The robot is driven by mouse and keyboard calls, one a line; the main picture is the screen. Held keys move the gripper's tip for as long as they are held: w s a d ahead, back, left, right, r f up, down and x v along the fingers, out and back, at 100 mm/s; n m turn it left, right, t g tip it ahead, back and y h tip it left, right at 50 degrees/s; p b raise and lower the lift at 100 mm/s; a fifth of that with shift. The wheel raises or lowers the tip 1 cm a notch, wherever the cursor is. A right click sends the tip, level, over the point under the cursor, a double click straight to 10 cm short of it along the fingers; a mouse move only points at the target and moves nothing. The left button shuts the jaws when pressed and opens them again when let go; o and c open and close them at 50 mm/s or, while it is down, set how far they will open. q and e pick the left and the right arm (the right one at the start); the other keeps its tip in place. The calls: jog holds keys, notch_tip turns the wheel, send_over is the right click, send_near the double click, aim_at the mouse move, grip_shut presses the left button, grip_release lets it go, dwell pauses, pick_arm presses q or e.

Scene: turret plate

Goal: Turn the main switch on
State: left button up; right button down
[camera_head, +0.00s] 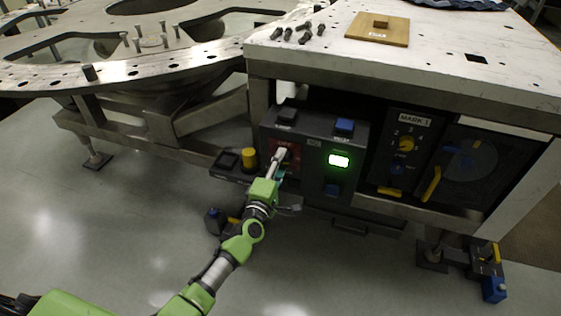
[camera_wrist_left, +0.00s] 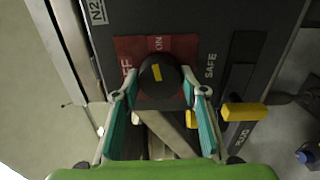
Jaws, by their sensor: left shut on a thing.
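The main switch is a round black knob with a yellow mark, seen in the left wrist view (camera_wrist_left: 158,84). It sits on a red label plate (camera_wrist_left: 128,50) lettered OFF and ON. My left gripper (camera_head: 281,160) reaches the panel's left part in the head view, and its two teal-padded fingers (camera_wrist_left: 161,95) are closed on the knob's two sides. In the head view the gripper hides most of the knob, and only part of the red plate (camera_head: 292,147) shows. My right gripper is not in view.
A lit green display (camera_head: 339,161) and a blue button (camera_head: 345,126) are to the right. A yellow plug (camera_head: 249,158) stands just left of the gripper. The white tabletop (camera_head: 450,45) overhangs the panel. The floor in front is mostly clear.

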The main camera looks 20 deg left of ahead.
pick_arm(q)
jog(key=shift+f+m+p, duration=0.1)
jog(key=shift+m+p, duration=0.2)
jog(key=shift+m, duration=0.9)
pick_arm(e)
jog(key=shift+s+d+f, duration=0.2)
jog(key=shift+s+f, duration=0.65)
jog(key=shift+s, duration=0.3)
pick_arm(q)
jog(key=o, duration=1.1)
jog(key=shift+s, duration=0.1)
jog(key=s, duration=1.2)
jog(key=shift+a, duration=0.2)
